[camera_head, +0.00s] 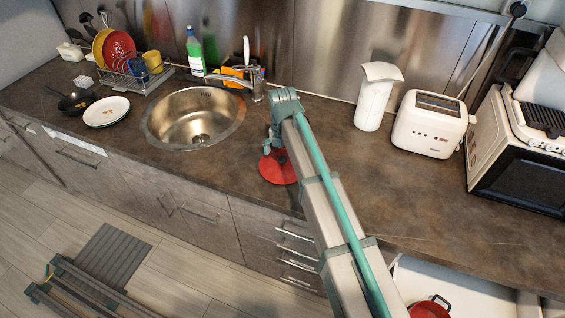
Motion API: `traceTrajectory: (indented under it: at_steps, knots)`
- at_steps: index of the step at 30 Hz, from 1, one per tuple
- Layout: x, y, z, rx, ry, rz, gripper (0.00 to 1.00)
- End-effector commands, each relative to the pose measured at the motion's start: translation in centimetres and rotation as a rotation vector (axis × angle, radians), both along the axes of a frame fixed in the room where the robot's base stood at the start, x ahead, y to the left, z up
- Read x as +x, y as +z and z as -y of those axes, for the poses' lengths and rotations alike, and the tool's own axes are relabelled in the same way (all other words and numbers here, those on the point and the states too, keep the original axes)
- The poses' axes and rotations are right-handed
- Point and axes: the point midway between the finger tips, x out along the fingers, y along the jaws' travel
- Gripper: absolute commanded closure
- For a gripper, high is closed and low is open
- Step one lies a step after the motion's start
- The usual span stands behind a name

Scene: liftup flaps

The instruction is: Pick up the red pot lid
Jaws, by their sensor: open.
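The red pot lid (276,170) lies on the brown counter, to the right of the sink. My arm covers its right part. My gripper (268,147) is over the far left part of the lid, with its jaws open. The view is too small to tell whether the fingers touch the lid or its knob. A red pot (430,309) shows at the bottom right, inside a white open compartment below the counter.
A round sink (195,118) is left of the lid. A dish rack (137,76) and white plate (106,111) are at the left. The counter (345,165) right of my arm is clear.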

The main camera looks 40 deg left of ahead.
Motion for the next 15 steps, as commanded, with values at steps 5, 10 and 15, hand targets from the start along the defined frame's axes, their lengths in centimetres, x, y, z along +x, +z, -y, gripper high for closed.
traceTrajectory:
  at_steps: [5,10,15]
  knots:
    - [0.0,-1.5,0.0,0.000,0.000,0.000,0.00]
    - [0.0,-1.7,0.0,0.001,0.000,0.001,0.00]
    - [0.0,-1.7,0.0,0.000,0.000,0.001,0.18]
